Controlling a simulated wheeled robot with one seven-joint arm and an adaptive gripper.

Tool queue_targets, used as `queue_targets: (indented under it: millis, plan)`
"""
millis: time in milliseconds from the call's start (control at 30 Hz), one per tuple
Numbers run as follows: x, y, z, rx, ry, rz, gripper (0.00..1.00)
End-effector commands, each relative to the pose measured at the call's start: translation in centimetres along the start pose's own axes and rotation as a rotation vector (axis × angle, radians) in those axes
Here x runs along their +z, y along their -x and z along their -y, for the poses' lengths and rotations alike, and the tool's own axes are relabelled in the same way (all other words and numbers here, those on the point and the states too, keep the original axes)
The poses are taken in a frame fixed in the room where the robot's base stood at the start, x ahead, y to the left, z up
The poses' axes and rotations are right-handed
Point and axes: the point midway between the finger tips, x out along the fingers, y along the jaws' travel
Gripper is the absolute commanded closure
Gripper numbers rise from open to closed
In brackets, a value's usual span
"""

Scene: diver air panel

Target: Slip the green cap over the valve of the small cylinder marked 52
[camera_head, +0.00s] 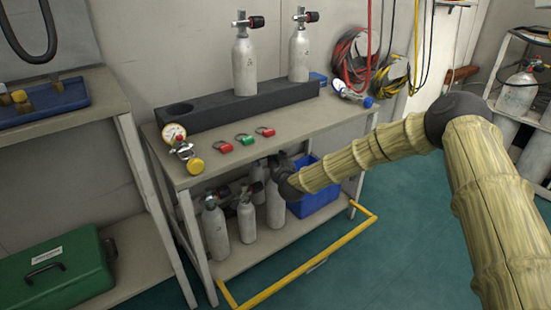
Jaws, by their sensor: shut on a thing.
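A green cap (245,139) with a loop lies on the bench top between two red caps (222,148) (265,131). Several small grey cylinders with black valves stand on the lower shelf, among them a left one (216,232) and a middle one (246,221). Two more, with red-ended valves, stand upright in the dark rack, at left (244,66) and right (299,55). No mark 52 is readable. My gripper (281,160) is below the bench's front edge, at the top of a small cylinder (275,207), apparently shut on it. My wrist mostly hides the fingers.
The dark rack (200,121) has an empty round hole at left. A blue crate (318,199) stands on the lower shelf. A yellow rail (300,270) runs low in front. Hoses hang behind.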

Motion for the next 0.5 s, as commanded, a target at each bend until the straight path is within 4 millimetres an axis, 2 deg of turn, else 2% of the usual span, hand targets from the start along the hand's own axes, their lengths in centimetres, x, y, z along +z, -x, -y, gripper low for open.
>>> queue_targets:
  millis: [500]
  plan:
    - [0.61,-0.09,0.0,0.0,0.0,0.0,0.82]
